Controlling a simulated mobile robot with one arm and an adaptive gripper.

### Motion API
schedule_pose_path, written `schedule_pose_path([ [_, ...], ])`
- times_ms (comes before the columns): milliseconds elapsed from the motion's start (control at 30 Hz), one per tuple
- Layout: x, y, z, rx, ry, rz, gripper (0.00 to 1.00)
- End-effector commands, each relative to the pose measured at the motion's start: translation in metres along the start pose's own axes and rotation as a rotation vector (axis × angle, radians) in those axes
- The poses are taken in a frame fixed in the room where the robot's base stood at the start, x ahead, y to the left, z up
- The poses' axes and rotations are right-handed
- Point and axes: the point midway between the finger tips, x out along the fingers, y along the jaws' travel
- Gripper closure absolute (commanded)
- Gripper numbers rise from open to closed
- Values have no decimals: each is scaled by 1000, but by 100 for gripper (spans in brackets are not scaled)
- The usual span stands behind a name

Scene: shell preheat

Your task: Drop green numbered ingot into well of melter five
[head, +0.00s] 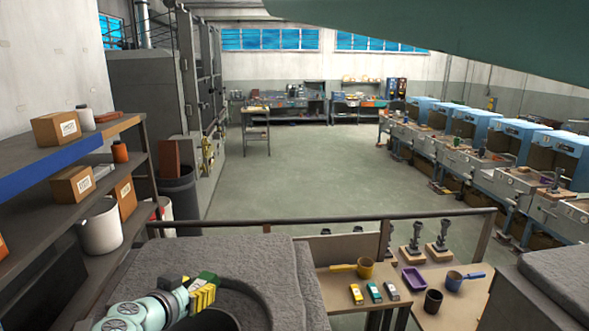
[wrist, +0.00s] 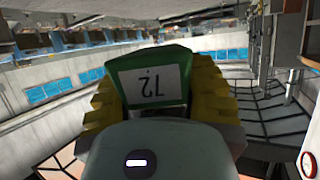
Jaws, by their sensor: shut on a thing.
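My gripper (head: 200,291), with yellow ridged fingers, is at the lower left of the head view. It is shut on a green ingot (head: 208,277), held clear of the tables. In the wrist view the green ingot (wrist: 190,80) sits between the yellow fingers, its white label turned upside down toward the camera; the number looks like 72. A row of blue-hooded grey bench machines (head: 464,157) runs along the right side, well away from my gripper. They may be the melters; their number marks are too small to tell which is five, and no well is clearly visible.
A near table (head: 337,278) bears a yellow pan (head: 365,267) and small coloured ingots (head: 374,292). A purple tray (head: 414,279), a blue-handled pan (head: 455,281) and a dark cup (head: 433,301) stand beside it. Shelves (head: 70,153) stand at left. The middle floor (head: 300,180) is clear.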

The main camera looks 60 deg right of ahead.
Motion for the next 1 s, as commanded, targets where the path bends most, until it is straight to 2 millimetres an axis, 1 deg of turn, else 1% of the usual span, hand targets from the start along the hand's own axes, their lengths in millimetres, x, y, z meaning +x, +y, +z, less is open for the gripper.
schedule_pose_path([
  [33,3,6,0,7,4,19,100],
  [100,5,9,1,11,4,29,100],
  [267,8,9,8,10,3,31,100],
  [600,21,7,43,7,2,27,100],
  [700,24,7,51,8,4,25,100],
  [833,26,6,55,8,4,24,100],
  [1000,26,6,55,8,4,23,100],
])
